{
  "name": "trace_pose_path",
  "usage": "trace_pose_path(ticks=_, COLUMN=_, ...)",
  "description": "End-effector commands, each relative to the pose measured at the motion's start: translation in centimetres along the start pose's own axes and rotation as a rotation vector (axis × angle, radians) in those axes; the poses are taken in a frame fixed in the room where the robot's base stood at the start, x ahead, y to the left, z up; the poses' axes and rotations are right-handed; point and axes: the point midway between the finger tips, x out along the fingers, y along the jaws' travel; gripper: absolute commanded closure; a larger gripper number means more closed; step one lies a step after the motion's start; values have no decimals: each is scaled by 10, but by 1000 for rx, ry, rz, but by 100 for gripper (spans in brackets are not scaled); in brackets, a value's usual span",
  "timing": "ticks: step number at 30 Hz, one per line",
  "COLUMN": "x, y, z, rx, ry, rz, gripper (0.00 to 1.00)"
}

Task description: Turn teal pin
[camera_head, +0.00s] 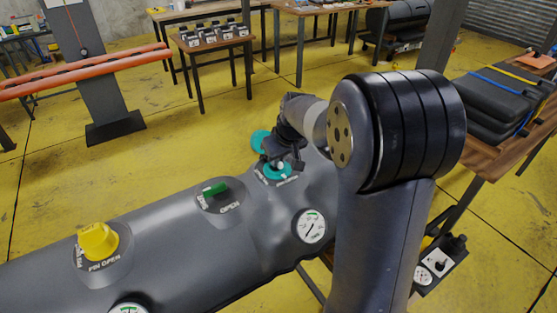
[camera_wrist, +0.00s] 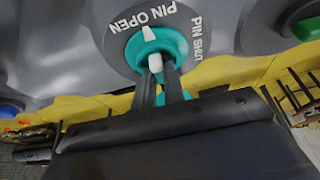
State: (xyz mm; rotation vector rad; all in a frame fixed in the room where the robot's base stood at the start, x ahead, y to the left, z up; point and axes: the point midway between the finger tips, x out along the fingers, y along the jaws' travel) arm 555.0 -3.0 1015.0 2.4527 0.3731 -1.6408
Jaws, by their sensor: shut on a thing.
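The teal pin (camera_wrist: 150,47) sits on a round grey dial plate (camera_wrist: 183,22) marked "PIN OPEN" and "PIN SHUT". Its white pointer is turned toward the end of the "PIN OPEN" lettering, with "PIN SHUT" to the right. My gripper (camera_wrist: 161,72) is shut on the pin, one dark finger at each side of its white middle. In the head view, my gripper (camera_head: 284,162) reaches down to the teal pin (camera_head: 277,172) on the grey inflatable tube (camera_head: 165,235). My wrist hides part of the pin there.
A green knob (camera_head: 215,189) and a yellow knob (camera_head: 98,241) stand along the tube to the left. A gauge (camera_head: 310,226) is close on the right. Another teal part (camera_head: 260,141) shows behind my gripper. A wooden table with black cases (camera_head: 497,95) stands at right.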

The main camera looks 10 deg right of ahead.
Motion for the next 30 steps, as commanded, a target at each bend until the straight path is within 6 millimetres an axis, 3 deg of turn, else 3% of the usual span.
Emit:
trace_pose_path(ticks=12, x=0, y=0, z=0, rx=-28, ry=2, rz=-10, gripper=100)
trace_pose_path(ticks=13, x=0, y=0, z=0, rx=-28, ry=2, rz=-10, gripper=87)
trace_pose_path(ticks=20, x=0, y=0, z=0, rx=-26, ry=1, rz=-10, gripper=69)
trace_pose_path(ticks=30, x=-5, y=0, z=0, rx=-26, ry=2, rz=-10, gripper=67)
